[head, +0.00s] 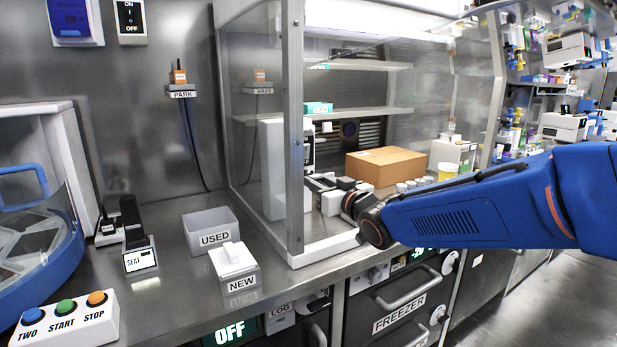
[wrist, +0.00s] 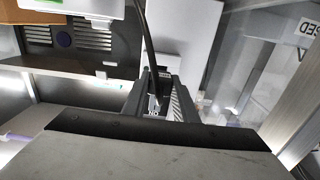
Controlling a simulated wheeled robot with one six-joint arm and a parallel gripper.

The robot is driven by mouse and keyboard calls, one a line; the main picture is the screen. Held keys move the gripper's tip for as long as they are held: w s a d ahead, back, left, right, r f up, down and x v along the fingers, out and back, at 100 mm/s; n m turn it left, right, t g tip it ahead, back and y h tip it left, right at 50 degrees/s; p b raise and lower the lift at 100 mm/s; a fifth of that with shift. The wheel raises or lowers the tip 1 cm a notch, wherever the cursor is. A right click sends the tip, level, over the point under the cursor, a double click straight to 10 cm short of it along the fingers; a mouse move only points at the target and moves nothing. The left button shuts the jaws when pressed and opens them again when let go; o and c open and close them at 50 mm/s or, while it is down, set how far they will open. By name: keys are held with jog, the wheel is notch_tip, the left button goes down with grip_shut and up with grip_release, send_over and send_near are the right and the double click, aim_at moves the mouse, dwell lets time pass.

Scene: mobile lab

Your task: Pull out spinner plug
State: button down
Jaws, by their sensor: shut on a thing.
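My gripper (head: 335,190) reaches into the glass-sided cabinet from the right, low in front of a white unit. In the wrist view my gripper (wrist: 158,88) is shut on a small pale thing, mostly hidden between the dark fingers. A black cable (wrist: 148,42) runs from the top of that view down to the fingers. I cannot tell for certain that the held thing is the spinner plug, or whether it sits in a socket. An orange plug (head: 179,77) stands in the wall holder marked PARK (head: 182,94), with dark cable hanging below it.
The cabinet's metal post (head: 294,130) and glass side stand left of my gripper. A cardboard box (head: 386,166) and several small white-capped jars are close behind and right. A USED bin (head: 211,232), a NEW block (head: 238,283) and a blue spinner-like machine (head: 40,240) are left.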

jog(key=shift+v, duration=1.1)
jog(key=shift+x, duration=1.4)
jog(key=shift+x, duration=1.5)
jog(key=v, duration=0.9)
jog(key=shift+s+d+f+h, duration=0.2)
jog(key=shift+d+h, duration=0.05)
jog(key=shift+h, duration=0.05)
